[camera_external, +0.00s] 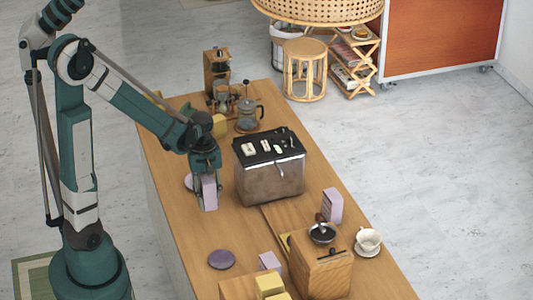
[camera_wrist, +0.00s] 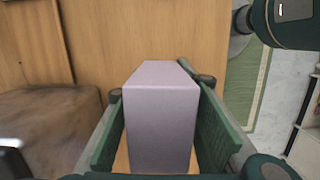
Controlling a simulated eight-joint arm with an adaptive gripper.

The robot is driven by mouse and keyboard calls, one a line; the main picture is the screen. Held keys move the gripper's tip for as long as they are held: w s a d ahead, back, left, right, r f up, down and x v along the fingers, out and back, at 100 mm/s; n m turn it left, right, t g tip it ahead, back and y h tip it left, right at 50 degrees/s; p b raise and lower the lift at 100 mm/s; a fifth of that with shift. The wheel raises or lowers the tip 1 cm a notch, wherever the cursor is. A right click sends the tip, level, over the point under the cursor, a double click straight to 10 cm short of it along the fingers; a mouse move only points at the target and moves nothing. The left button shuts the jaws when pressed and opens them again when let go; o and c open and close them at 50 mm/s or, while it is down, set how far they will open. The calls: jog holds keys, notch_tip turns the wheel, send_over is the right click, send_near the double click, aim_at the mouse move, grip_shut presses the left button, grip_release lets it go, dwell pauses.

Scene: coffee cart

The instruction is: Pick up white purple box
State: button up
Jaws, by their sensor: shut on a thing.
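A white purple box (camera_wrist: 160,125) stands between the green finger pads of my gripper (camera_wrist: 158,140) in the wrist view. The pads lie along both of its sides. In the external view, my gripper (camera_external: 207,178) points down over the left side of the wooden counter, and the same box (camera_external: 209,193) shows at its fingertips. I cannot tell for sure whether the box's bottom touches the counter. A second pale purple box (camera_external: 332,206) stands upright farther right, behind the wooden grinder.
A brown espresso machine (camera_external: 270,178) stands just right of my gripper. A purple disc (camera_external: 221,260), a wooden grinder (camera_external: 322,270) and a white cup on a saucer (camera_external: 368,241) are nearer the front. A glass press (camera_external: 248,117) stands at the back.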

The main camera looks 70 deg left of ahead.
jog(key=shift+r, duration=0.6)
jog(key=shift+a, duration=0.1)
dwell(0.3)
